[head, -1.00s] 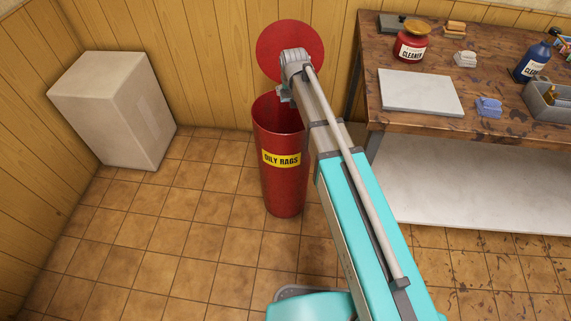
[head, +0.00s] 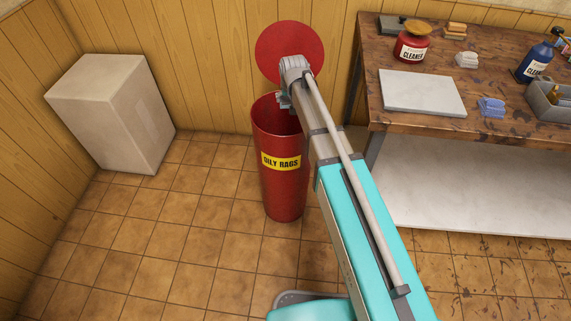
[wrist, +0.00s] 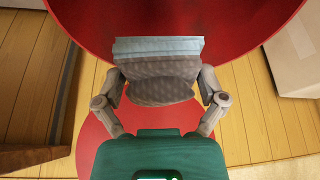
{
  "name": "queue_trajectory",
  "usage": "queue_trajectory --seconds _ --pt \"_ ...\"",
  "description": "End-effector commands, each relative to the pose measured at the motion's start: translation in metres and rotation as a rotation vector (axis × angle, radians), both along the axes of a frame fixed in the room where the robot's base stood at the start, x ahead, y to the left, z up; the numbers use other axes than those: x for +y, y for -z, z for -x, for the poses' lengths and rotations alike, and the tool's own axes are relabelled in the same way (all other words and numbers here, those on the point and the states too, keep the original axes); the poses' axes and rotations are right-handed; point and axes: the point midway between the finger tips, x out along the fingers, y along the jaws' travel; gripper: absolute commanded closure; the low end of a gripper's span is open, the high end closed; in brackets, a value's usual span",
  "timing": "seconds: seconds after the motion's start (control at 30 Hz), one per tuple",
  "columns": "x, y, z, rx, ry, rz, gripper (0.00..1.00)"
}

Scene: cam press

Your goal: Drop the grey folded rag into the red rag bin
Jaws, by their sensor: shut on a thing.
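The grey folded rag (wrist: 160,78) is between my gripper's fingers in the wrist view, with a pale blue-grey edge and a darker textured part. My gripper (wrist: 161,84) is shut on it. In the head view my gripper (head: 284,101) hangs at the open mouth of the red rag bin (head: 282,192), at its back right part. The bin is tall and labelled "OILY RAGS". Its round red lid (head: 275,45) stands raised behind it. My arm hides part of the bin's rim, and the rag cannot be made out in the head view.
A pale box (head: 105,110) stands on the floor to the left. A wooden workbench (head: 425,115) at right holds a red cleaner can (head: 411,47), a blue bottle (head: 533,65), a pale slab (head: 421,91) and folded cloths (head: 491,106). The floor left of the bin is clear.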

Motion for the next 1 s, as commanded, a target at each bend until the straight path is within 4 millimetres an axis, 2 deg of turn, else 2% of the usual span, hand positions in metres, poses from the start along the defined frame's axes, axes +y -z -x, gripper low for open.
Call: queue_trajectory --seconds 0.1,0.43,1.0 --pt "0.000 0.014 0.000 0.000 0.000 0.000 0.48" --pt "0.001 0.037 0.000 0.000 -0.001 0.000 0.48" --pt "0.001 0.043 0.000 0.000 -0.001 0.000 0.48"
